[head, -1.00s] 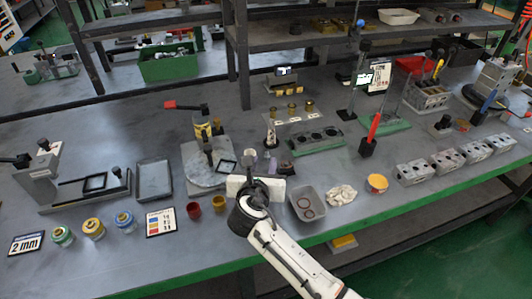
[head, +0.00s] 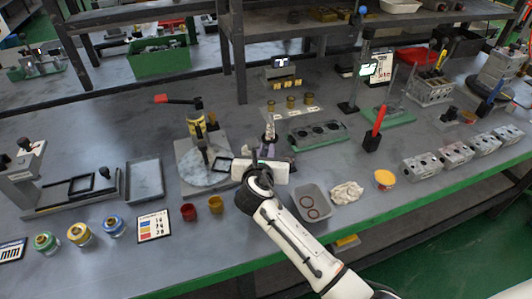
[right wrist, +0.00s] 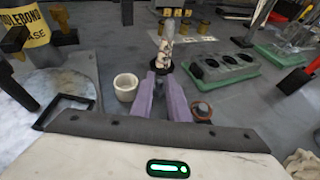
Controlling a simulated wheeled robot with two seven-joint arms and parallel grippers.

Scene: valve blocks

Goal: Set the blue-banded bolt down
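My right gripper (right wrist: 162,80) reaches over the bench from the front. In the right wrist view its two purple fingers point away from the palm with a narrow gap between them. In the head view its white palm (head: 259,170) hides most of the fingers. Just beyond the fingertips is a pale, brown-patterned upright piece (right wrist: 164,45) with a dark base; contact with the fingers is unclear. A small reddish-brown piece (right wrist: 203,109) stands right of the fingers. I cannot make out a blue band on any bolt. My left gripper is not in view.
A white cup (right wrist: 125,87) stands left of the fingers. A green-based block with dark holes (head: 319,134) is behind right. A round grey plate (head: 205,175) is left. A grey bin (head: 312,204) and white cloth (head: 346,192) lie right.

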